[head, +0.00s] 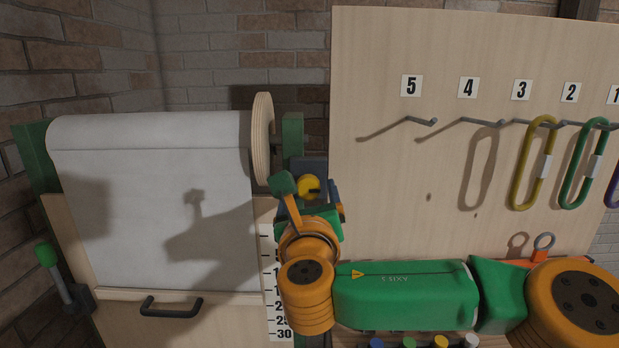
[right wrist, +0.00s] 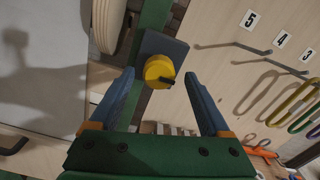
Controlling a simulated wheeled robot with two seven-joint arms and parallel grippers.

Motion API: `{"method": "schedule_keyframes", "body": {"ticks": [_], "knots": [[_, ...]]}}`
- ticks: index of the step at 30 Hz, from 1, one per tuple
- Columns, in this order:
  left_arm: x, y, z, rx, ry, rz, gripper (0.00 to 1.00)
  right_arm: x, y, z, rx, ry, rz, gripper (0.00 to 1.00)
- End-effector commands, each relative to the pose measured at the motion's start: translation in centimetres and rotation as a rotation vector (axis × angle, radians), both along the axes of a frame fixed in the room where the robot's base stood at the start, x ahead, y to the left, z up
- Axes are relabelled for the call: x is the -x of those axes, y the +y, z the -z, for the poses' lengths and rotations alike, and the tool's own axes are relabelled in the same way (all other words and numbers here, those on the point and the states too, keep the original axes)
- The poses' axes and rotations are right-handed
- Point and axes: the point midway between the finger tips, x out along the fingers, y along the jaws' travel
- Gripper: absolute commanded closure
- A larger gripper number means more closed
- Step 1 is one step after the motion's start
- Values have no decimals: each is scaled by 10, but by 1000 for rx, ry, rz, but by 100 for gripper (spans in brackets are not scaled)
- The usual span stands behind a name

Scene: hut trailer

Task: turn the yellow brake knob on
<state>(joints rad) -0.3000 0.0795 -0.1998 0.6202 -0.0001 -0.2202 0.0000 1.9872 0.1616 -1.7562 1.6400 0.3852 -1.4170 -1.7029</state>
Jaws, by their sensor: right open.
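The yellow brake knob (head: 308,186) sits on a dark plate (right wrist: 178,49) fixed to a green post beside the paper roll. In the right wrist view the knob (right wrist: 159,69) is round with a black pointer mark facing right. My right gripper (right wrist: 167,78) is open, with its two blue fingers on either side of the knob in that view. I cannot tell whether the fingertips reach the knob's depth; no contact shows. In the head view my right gripper (head: 316,195) partly covers the plate and the knob's lower part. My left gripper is not in view.
A white paper roll (head: 150,130) with a wooden end disc (head: 263,140) stands left of the knob. A pegboard (head: 450,40) on the right carries numbered hooks and coloured loops. A green-tipped lever (head: 47,255) is far left. A black handle (head: 171,307) is below the paper.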

Motion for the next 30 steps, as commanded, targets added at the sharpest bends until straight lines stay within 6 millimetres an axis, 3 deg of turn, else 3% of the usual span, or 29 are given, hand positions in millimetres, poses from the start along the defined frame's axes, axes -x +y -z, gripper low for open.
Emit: {"method": "schedule_keyframes", "body": {"ticks": [1, 5, 13, 22, 30], "knots": [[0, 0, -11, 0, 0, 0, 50, -9, -1, -6, -1, 0, 3, 19], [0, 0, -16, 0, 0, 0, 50, -24, 0, -3, -3, 0, 1, 19], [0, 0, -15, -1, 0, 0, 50, -28, 0, 0, -4, 0, -2, 19], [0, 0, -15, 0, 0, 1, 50, -27, 0, 0, -5, -1, -1, 100], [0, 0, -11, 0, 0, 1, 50, -27, 0, 1, -35, -1, -2, 100]]}}
